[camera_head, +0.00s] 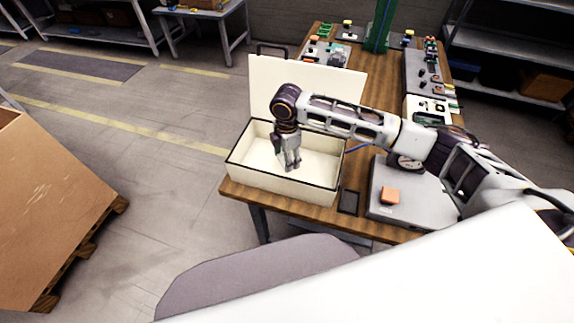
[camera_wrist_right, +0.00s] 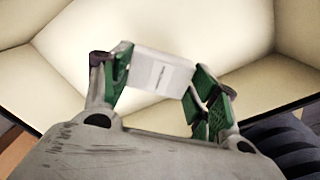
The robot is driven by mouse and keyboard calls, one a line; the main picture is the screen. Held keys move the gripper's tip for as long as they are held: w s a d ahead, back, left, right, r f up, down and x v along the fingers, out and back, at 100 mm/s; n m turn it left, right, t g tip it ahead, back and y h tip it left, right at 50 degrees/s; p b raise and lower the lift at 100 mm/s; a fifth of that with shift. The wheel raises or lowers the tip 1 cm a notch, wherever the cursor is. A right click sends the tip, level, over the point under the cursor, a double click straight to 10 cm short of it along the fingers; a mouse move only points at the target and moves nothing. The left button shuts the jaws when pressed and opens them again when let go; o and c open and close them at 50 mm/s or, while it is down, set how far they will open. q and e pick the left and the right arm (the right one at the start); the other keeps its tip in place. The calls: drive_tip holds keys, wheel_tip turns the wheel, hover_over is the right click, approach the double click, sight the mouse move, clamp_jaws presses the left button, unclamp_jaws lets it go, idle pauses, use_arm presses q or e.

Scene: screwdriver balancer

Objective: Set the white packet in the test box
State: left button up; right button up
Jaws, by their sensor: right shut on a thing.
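The test box (camera_head: 318,193) is a cream, open case with a dark rim at the near left corner of the wooden table. Its lid (camera_head: 330,82) stands raised at the back. My right gripper (camera_head: 291,166) points down inside the box opening. In the right wrist view the gripper (camera_wrist_right: 158,88) is shut on the white packet (camera_wrist_right: 158,74), held between its green-padded fingers, with the box's pale inside behind it. Whether the packet touches the box floor I cannot tell. In the head view the packet is hidden by the gripper. My left gripper is not in view.
An orange block (camera_head: 390,195) sits on a grey device (camera_head: 410,205) right of the box. A small black pad (camera_head: 348,202) lies between them. Electronic parts fill the table's far end near a green post (camera_head: 380,28). A large brown carton (camera_head: 50,200) stands at left.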

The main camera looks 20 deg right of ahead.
drive_tip(key=shift+f, duration=2.45)
drive_tip(key=o, duration=1)
drive_tip(key=shift+f, duration=0.1)
drive_tip(key=shift+o, duration=0.2)
wheel_tip(320, 180, up, 12)
drive_tip(key=shift+r, duration=0.15)
